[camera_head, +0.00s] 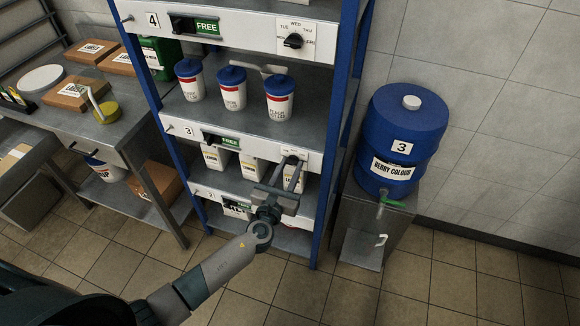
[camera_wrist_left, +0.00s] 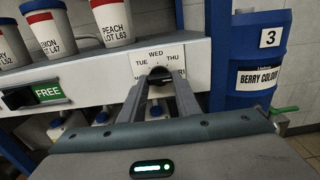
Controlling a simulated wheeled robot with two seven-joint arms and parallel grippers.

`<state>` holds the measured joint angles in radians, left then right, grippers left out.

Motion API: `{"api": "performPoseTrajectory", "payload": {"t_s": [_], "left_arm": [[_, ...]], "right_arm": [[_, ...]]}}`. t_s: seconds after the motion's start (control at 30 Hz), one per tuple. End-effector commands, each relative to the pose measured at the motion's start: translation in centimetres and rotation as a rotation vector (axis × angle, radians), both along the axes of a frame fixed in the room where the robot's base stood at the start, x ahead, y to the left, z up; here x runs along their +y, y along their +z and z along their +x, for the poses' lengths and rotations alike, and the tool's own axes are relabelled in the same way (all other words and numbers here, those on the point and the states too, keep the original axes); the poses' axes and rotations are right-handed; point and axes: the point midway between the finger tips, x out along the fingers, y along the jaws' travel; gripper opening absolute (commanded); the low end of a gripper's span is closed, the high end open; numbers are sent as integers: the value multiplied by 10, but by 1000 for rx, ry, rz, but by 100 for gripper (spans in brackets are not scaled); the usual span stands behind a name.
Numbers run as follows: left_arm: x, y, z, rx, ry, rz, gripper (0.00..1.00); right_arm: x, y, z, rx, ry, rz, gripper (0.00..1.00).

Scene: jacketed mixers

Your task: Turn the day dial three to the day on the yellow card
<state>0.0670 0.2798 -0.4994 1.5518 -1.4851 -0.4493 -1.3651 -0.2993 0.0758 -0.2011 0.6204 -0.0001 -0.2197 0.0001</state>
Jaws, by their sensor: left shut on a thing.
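Day dial three is a dark knob (camera_wrist_left: 160,73) on the white front panel (camera_head: 250,151) of the shelf marked 3. In the left wrist view, TUE, WED and THU show around it; lower day names are mostly hidden by my fingers. I cannot tell which day the knob points to. My left gripper (camera_head: 291,163) is shut on the dial, its two fingers on either side of the knob, as the left wrist view (camera_wrist_left: 159,83) shows. No yellow card can be made out. My right gripper is out of view.
Dial four (camera_head: 294,40) sits on the panel above. A green FREE sign (camera_head: 230,142) is left of dial three. Several white tubs with blue lids (camera_head: 232,88) stand on the shelf above it. A blue BERRY COLOUR drum (camera_head: 400,140) stands to the right. A bench (camera_head: 125,128) is left.

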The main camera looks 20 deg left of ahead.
Motion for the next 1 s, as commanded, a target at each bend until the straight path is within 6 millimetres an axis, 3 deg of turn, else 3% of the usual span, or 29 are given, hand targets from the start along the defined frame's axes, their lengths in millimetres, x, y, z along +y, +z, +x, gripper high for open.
{"api": "performPoseTrajectory", "payload": {"t_s": [0.37, 0.4, 0.47, 0.5, 1.0], "left_arm": [[-1, -3, -1, 4, -2, 10, 7], [-1, -3, -1, 5, -2, 10, 32], [0, -3, -1, 4, -1, 9, 46], [0, -3, -1, 4, -1, 9, 48], [0, -2, -10, 2, -1, 8, 48]], "right_arm": [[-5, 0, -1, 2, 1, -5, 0], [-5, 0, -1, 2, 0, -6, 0], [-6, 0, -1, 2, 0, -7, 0], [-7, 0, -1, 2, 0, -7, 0], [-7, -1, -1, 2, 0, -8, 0]]}}
